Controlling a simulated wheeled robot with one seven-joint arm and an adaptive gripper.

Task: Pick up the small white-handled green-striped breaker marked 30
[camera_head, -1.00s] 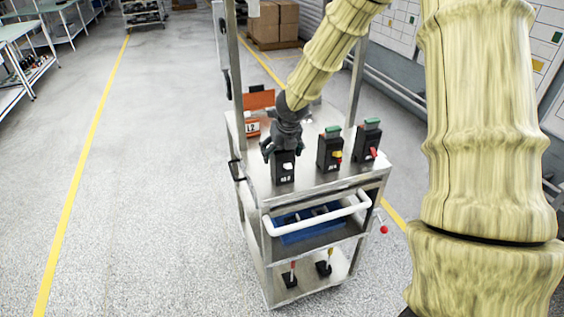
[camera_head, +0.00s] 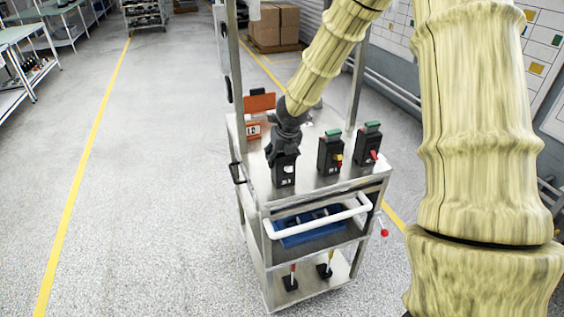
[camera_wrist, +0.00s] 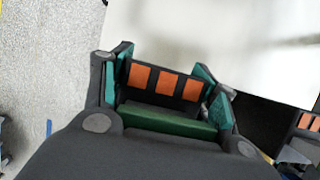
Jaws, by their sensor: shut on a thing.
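The white-handled breaker (camera_head: 285,174) is a black block with a small white lever, at the left of the row on the metal cart top. My gripper (camera_head: 284,151) comes down over its top and is shut on it. In the wrist view my gripper (camera_wrist: 165,92) has its fingers on both sides of the breaker (camera_wrist: 155,116), whose top shows a green stripe and several orange squares. The number on its front is too small to read. I cannot tell whether the breaker touches the cart top.
An orange sign (camera_head: 260,102) stands behind. A blue bin (camera_head: 300,232) and more breakers (camera_head: 325,271) are on lower shelves.

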